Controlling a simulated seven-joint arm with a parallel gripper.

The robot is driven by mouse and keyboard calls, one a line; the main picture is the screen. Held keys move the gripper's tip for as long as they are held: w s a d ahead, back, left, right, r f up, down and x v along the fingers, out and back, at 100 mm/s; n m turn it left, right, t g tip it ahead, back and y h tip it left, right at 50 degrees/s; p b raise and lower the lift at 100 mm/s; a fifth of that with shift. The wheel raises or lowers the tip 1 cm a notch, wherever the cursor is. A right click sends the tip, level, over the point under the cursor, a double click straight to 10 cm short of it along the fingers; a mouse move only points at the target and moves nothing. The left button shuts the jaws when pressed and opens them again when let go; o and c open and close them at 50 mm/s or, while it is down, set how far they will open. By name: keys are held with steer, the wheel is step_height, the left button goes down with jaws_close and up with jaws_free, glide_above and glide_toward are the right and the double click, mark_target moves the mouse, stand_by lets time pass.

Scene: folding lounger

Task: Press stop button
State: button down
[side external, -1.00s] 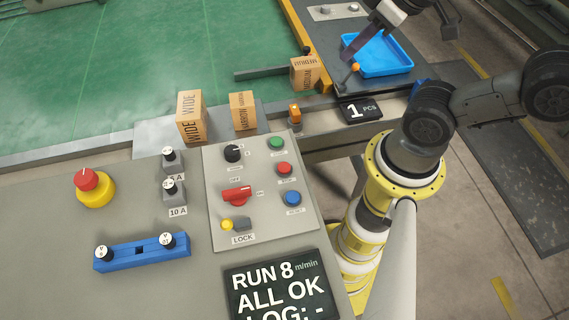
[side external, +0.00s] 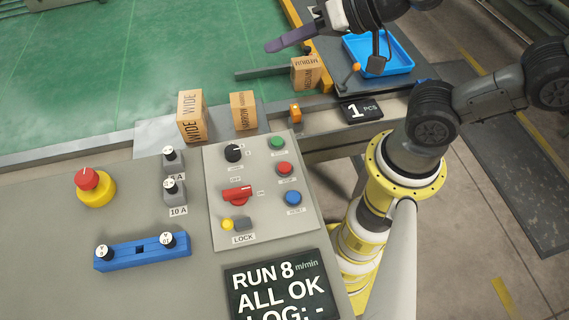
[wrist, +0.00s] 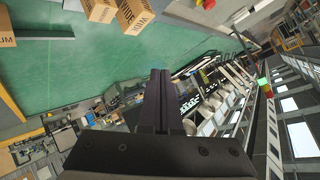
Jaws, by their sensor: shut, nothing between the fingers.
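A small round red button (side external: 285,168) sits on the light grey panel (side external: 215,160), between a green button (side external: 277,143) above and a blue button (side external: 292,198) below. The small label under it is too blurred to read surely. A larger red mushroom button on a yellow base (side external: 88,180) stands at the left of the console. My gripper (side external: 270,46) is shut and empty, held at the top of the side view above the green belt, well away from the buttons.
Cardboard boxes (side external: 192,115) stand on the plate behind the panel. An orange block (side external: 295,112) and a counter display (side external: 361,110) are near the panel's far edge. A red rotary switch (side external: 237,194) and blue fuse holder (side external: 142,251) are on the console. A blue tray (side external: 380,58) lies behind.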

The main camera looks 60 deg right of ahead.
step_height(320, 180, down, 4)
steer(key=a+m, duration=0.1)
steer(key=m, duration=0.1)
steer(key=g, duration=0.2)
glide_above(290, 169)
step_height(290, 169, down, 10)
steer(key=shift+r+n, duration=0.25)
steer(key=shift+n, duration=0.15)
steer(key=shift+f, duration=0.15)
steer(key=shift+f, duration=4.25)
steer(key=shift+f, duration=0.15)
steer(key=shift+f, duration=0.3)
